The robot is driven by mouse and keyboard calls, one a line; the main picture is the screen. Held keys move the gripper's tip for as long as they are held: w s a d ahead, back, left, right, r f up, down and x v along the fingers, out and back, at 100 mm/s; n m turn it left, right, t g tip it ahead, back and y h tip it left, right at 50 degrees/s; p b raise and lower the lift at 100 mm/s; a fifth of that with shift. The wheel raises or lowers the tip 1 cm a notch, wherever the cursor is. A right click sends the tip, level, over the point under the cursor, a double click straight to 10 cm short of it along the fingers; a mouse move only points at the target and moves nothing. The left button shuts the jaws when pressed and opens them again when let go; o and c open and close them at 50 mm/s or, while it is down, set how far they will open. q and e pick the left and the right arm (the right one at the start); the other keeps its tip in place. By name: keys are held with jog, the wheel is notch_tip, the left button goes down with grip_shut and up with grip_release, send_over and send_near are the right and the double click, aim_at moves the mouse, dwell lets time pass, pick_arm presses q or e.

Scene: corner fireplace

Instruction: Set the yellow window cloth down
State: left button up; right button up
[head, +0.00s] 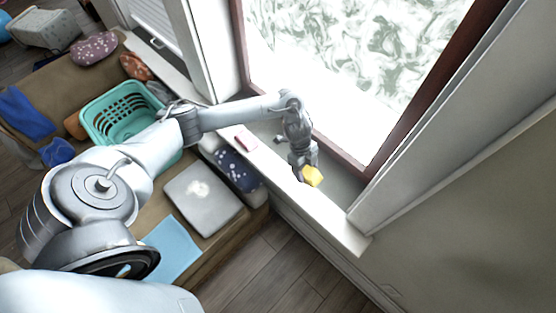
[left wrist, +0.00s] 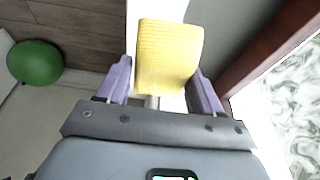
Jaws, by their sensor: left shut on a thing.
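In the left wrist view the yellow cloth (left wrist: 170,55) has a waffle texture and sits between the two purple fingers. My left gripper (head: 304,168) is shut on the cloth, over the sill beside the window. The left gripper (left wrist: 163,80) fills the lower part of the wrist view. I cannot tell whether the cloth touches the sill. My right gripper is not in view.
The sill's right end looks clear.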

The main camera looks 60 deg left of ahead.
pick_arm(q)
jog(key=shift+w+d+f+b, duration=0.2)
jog(key=shift+f+b, duration=0.15)
jog(key=shift+f, duration=0.05)
jog(key=shift+w+d+f+b, duration=0.2)
jog(key=shift+f+b, duration=0.15)
jog(key=shift+f, duration=0.05)
jog(key=f, duration=0.3)
jog(key=f+b, duration=0.1)
jog(key=f, duration=0.1)
jog(key=shift+s, duration=0.25)
jog(key=shift+f+b, duration=0.6)
jog(key=shift+f, duration=1.55)
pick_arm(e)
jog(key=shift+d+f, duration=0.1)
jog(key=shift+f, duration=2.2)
pick_arm(q)
jog(key=shift+w, duration=0.1)
jog(key=shift+f, duration=0.15)
jog(key=o, duration=1)
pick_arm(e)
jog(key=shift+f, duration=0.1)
